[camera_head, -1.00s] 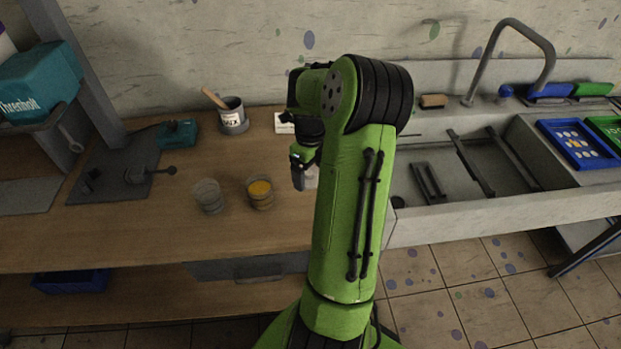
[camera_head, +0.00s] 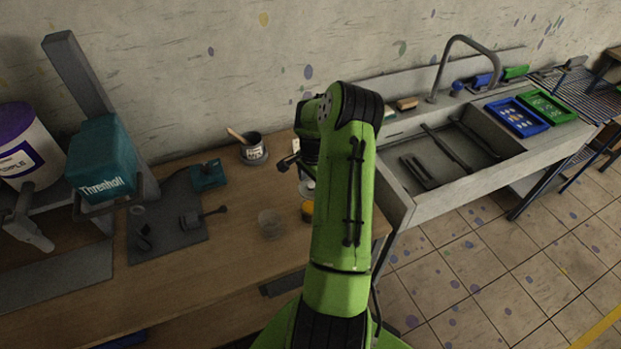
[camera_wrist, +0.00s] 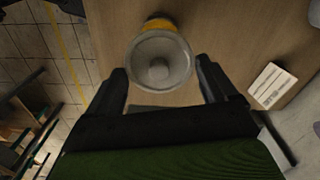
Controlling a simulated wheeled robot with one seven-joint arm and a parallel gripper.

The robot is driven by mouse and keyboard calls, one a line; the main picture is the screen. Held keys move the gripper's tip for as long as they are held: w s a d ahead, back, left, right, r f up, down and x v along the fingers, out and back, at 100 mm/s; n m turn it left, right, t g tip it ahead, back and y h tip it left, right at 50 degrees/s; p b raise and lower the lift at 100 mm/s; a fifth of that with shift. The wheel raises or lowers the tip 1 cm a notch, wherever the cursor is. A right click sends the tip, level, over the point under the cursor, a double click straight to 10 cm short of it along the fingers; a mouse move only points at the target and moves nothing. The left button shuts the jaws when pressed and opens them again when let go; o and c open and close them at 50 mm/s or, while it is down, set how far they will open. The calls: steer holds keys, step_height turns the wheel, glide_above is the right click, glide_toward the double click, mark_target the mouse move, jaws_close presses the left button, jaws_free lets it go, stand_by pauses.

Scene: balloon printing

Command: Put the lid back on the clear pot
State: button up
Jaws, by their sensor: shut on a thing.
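The clear pot (camera_head: 270,223) stands on the wooden table, see-through and with no lid on it in the head view. A pot with yellow-orange contents (camera_head: 307,211) stands just right of it, partly hidden by my arm. In the wrist view, my gripper (camera_wrist: 163,84) is shut on a round, pale, see-through piece with a knob in its middle, which looks like the lid (camera_wrist: 178,57). The yellow pot (camera_wrist: 160,23) shows just beyond the lid. In the head view my gripper is mostly hidden by the arm, right of the clear pot. The clear pot cannot be made out in the wrist view.
A paint tin with a wooden stick (camera_head: 254,153) stands at the back. A teal device (camera_head: 208,176) and a dark tool (camera_head: 195,218) lie left. A white card (camera_wrist: 268,86) lies near my gripper. A sink (camera_head: 450,158) is right. Bare tabletop lies in front of the pots.

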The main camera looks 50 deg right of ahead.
steer(key=shift+s+d+f, duration=0.1)
steer(key=shift+d+f, duration=0.05)
steer(key=shift+f, duration=0.4)
step_height(320, 180, down, 6)
steer(key=b, duration=0.4)
steer(key=shift+r, duration=0.15)
steer(key=shift+b, duration=0.85)
stand_by(1.0)
stand_by(0.3)
steer(key=o, duration=0.8)
